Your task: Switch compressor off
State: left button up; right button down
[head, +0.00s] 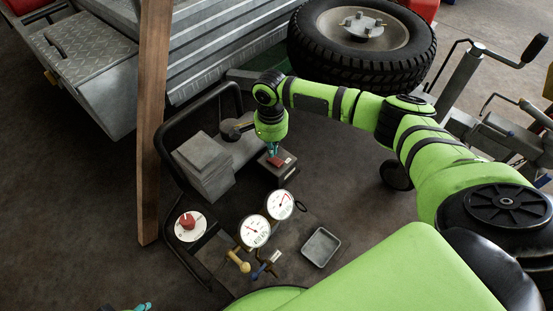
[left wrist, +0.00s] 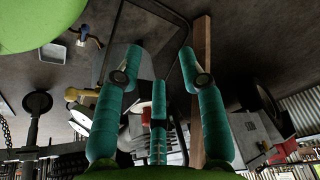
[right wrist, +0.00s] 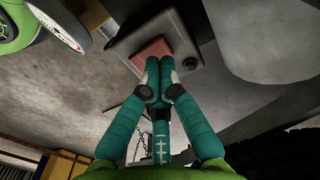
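The compressor (head: 215,160) stands on the floor inside a black tube frame. A red switch (head: 277,161) sits on a small grey box (head: 282,171) on its right side. My right gripper (head: 272,149) points down just above the switch. In the right wrist view its fingertips (right wrist: 159,68) are together and empty, at the near edge of the red switch (right wrist: 152,52); I cannot tell whether they touch it. My left gripper (left wrist: 158,72) has its fingers spread and empty; only a teal tip (head: 143,307) shows at the bottom of the head view.
Two pressure gauges (head: 254,231), a red knob on a white dial (head: 188,222), a brass valve (head: 238,262) and a grey tray (head: 320,247) are near. A wooden post (head: 152,110) stands left; a trailer with a spare tyre (head: 362,45) is behind.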

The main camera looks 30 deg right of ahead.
jog(key=shift+r, duration=0.2)
jog(key=shift+r+p, duration=0.25)
jog(key=shift+p, duration=0.35)
jog(key=shift+r+p, duration=0.5)
jog(key=shift+p, duration=0.15)
jog(key=shift+r+p, duration=0.55)
jog(key=shift+p, duration=0.25)
jog(key=shift+r+p, duration=0.45)
jog(key=shift+p, duration=0.25)
pick_arm(q)
jog(key=s+f, duration=0.2)
jog(key=f, duration=0.6)
jog(key=s+f+g+p, duration=0.1)
jog(key=f, duration=0.7)
jog(key=shift+s+a+f+g, duration=0.15)
jog(key=shift+s+a+g, duration=0.05)
jog(key=shift+s+g, duration=0.15)
pick_arm(e)
jog(key=shift+r, duration=0.45)
